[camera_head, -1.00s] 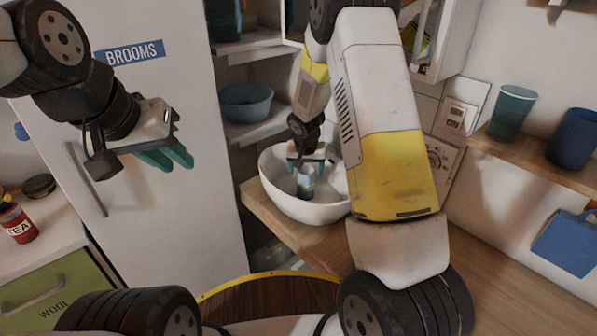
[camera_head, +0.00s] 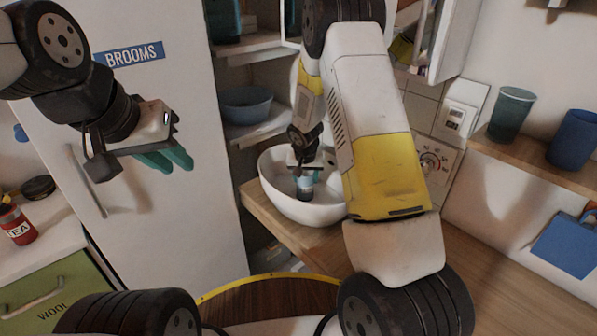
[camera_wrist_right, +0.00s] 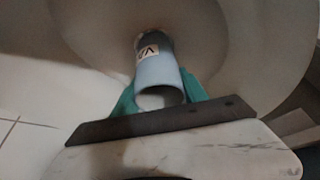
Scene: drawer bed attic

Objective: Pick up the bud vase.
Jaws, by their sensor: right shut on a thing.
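The bud vase (camera_head: 305,187) is a small, light blue and dark cylinder inside the white basin, in the head view. In the right wrist view the vase (camera_wrist_right: 157,72) has a pale label with dark letters and an open mouth towards the camera. My right gripper (camera_head: 306,172) is shut on the vase near its mouth, with a teal finger on each side. Whether the vase's base touches the basin is hard to tell. My left gripper (camera_head: 178,160) is empty in front of the white door; its teal fingers lie close together and their gap is unclear.
The white basin (camera_head: 283,201) surrounds the vase and stands on a wooden counter (camera_head: 262,217). A green cup (camera_head: 511,113) and a blue cup (camera_head: 573,138) stand on the right shelf. The white door (camera_head: 150,210) fills the left.

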